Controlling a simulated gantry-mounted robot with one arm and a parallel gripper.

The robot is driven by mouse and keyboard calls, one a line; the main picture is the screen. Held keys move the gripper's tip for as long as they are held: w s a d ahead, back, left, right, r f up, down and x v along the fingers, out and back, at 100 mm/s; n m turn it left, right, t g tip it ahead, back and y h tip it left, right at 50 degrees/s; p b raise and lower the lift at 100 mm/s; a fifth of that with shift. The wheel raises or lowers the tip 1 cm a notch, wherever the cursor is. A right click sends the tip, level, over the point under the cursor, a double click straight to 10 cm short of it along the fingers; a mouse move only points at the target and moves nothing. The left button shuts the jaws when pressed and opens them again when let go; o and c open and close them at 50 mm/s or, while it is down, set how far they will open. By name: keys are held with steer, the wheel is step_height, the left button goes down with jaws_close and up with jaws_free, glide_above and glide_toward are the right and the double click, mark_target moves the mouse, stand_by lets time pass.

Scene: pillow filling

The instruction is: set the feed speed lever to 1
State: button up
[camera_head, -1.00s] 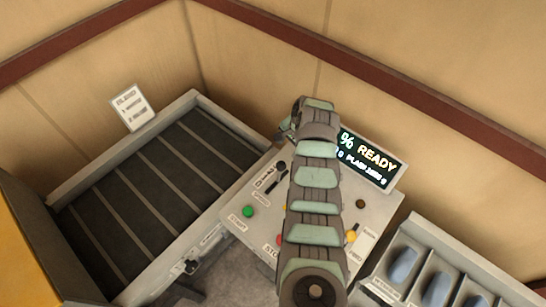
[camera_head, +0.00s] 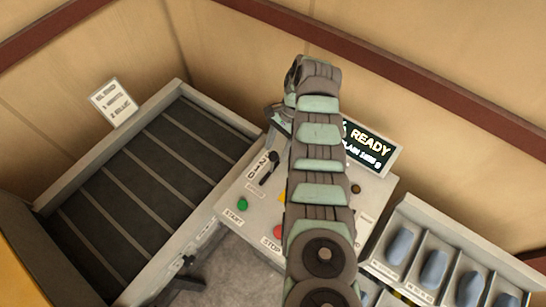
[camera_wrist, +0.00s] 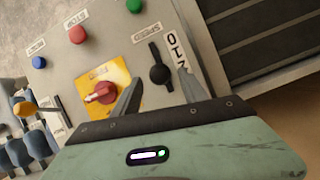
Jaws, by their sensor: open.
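The feed speed lever (camera_wrist: 159,73) is black, in a dark slot on the grey control panel, and shows between my two fingers in the wrist view. Its knob appears near the 2 end of the 0-1-2 scale (camera_wrist: 176,50), but the exact setting is hard to tell. The lever (camera_head: 269,169) also shows in the head view, left of my arm. My gripper (camera_wrist: 157,98) is open, with one finger on each side of the lever in the picture. I cannot tell whether either finger touches it. My arm hides the fingertips in the head view.
Near the lever are a green START button (camera_head: 242,204), a red STOP button (camera_head: 279,231) and a red rotary switch (camera_wrist: 101,92) on a yellow plate. A READY display (camera_head: 366,148) stands behind the panel. A dark conveyor (camera_head: 140,190) lies left, and bins with blue pieces (camera_head: 435,268) lie right.

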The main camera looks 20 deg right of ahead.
mark_target(273, 160)
steer(key=x, duration=0.5)
steer(key=shift+f+p, duration=0.15)
steer(key=shift+p, duration=0.2)
jaws_close()
stand_by(1.0)
